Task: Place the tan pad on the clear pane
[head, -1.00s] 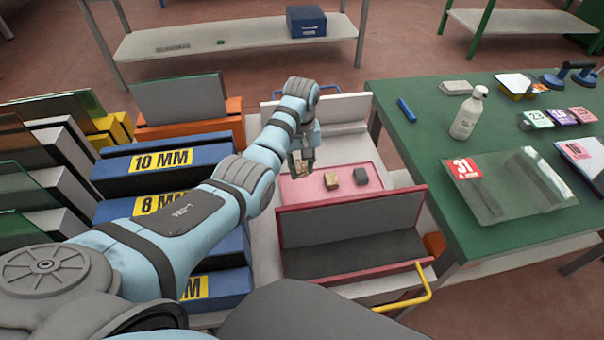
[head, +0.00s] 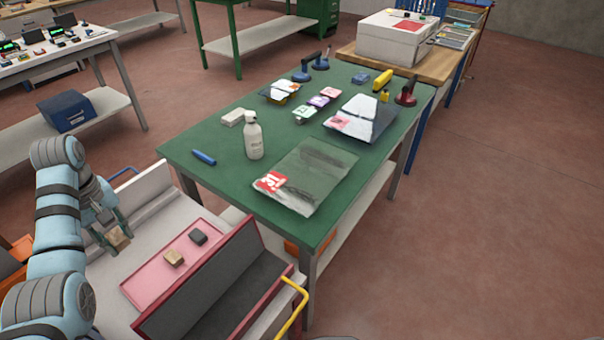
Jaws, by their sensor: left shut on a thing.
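My left gripper (head: 108,232) is at the left of the head view, shut on a small tan pad (head: 119,239). It holds the pad up by the left side of the pink tray, over the pale cart. The clear pane (head: 318,172), with a red numbered label at its left corner, lies flat on the green table, well to the right of the gripper. Another tan block (head: 173,258) sits in the pink tray. My right gripper is not in view.
The pink tray (head: 144,285) also holds a dark grey block (head: 198,236). A white bottle (head: 254,137) stands behind the pane on the green table (head: 215,178). A blue marker-like stick (head: 204,157) lies near its left edge.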

